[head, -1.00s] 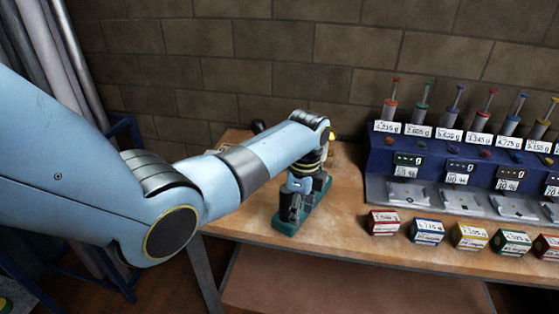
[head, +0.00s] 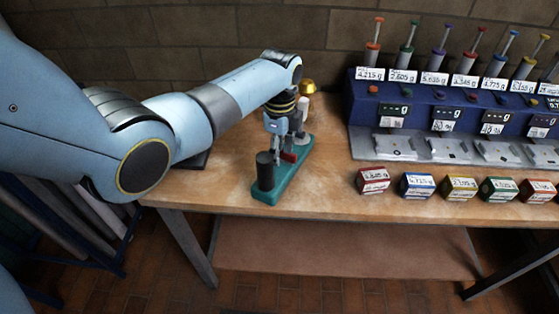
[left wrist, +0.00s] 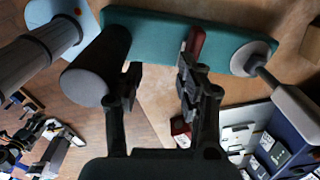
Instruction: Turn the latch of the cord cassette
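A teal base (head: 291,178) stands on the wooden bench, with a black cylinder (head: 265,171) at its near end and a small red piece (head: 289,157), perhaps the latch, near its middle. In the left wrist view the teal base (left wrist: 160,29) runs across the top, with the dark cylinder (left wrist: 95,67) to the left and the red piece (left wrist: 195,42) to the right. My left gripper (left wrist: 158,70) is open with its fingers apart and empty between them. Its right finger is close to the red piece; I cannot tell whether they touch.
A blue dispenser rack (head: 353,112) with several plungers stands at the right. Several small labelled boxes, such as a red one (head: 373,181), line its front. A brass-coloured object (head: 307,87) sits behind the base. The bench (head: 330,195) is clear just right of the base.

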